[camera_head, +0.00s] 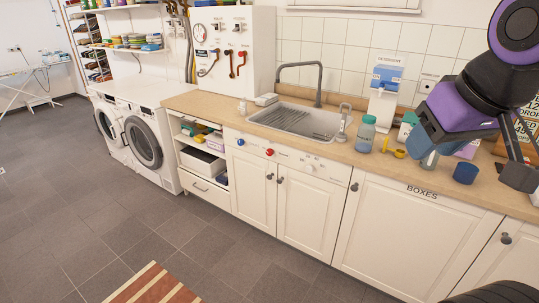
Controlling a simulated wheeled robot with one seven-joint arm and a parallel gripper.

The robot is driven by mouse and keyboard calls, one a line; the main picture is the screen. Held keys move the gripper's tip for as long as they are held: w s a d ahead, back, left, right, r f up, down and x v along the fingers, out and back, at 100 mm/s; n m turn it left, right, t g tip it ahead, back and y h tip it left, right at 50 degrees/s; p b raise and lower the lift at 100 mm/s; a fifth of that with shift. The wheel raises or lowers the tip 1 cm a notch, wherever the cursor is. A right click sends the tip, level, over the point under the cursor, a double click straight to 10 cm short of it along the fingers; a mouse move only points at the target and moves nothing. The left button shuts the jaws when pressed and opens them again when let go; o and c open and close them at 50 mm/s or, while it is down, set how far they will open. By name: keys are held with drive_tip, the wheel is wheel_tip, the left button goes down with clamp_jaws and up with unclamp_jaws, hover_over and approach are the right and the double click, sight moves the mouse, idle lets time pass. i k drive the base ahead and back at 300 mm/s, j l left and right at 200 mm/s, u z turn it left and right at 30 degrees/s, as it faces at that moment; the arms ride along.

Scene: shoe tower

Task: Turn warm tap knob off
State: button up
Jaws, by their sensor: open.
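A red knob (270,152) and a blue knob (241,142) sit on the white front panel under the sink (300,120). No label reading warm can be made out on them. A grey arched faucet (319,84) stands behind the sink, and I cannot tell whether water runs from it. My gripper (474,168) is at the right, in front of the counter's right part. It is open and well apart from the knobs, with nothing visible between its fingers.
A jar (366,134), a yellow scoop (393,152), a detergent dispenser (383,98) and a blue cup (466,173) stand on the counter right of the sink. A white wall unit (232,50) carries red and blue valves. The floor (180,235) before the cabinets is mostly clear.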

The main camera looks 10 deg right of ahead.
sight(270, 153)
drive_tip(key=u, duration=0.4)
drive_tip(key=i+l+u, duration=0.75)
drive_tip(key=i+l, duration=0.15)
drive_tip(key=l, duration=0.15)
drive_tip(key=i+l, duration=0.1)
drive_tip(key=l, duration=0.2)
drive_tip(key=i+l, duration=0.15)
drive_tip(key=l, duration=0.15)
drive_tip(key=i+l+u, duration=0.1)
drive_tip(key=l, duration=0.2)
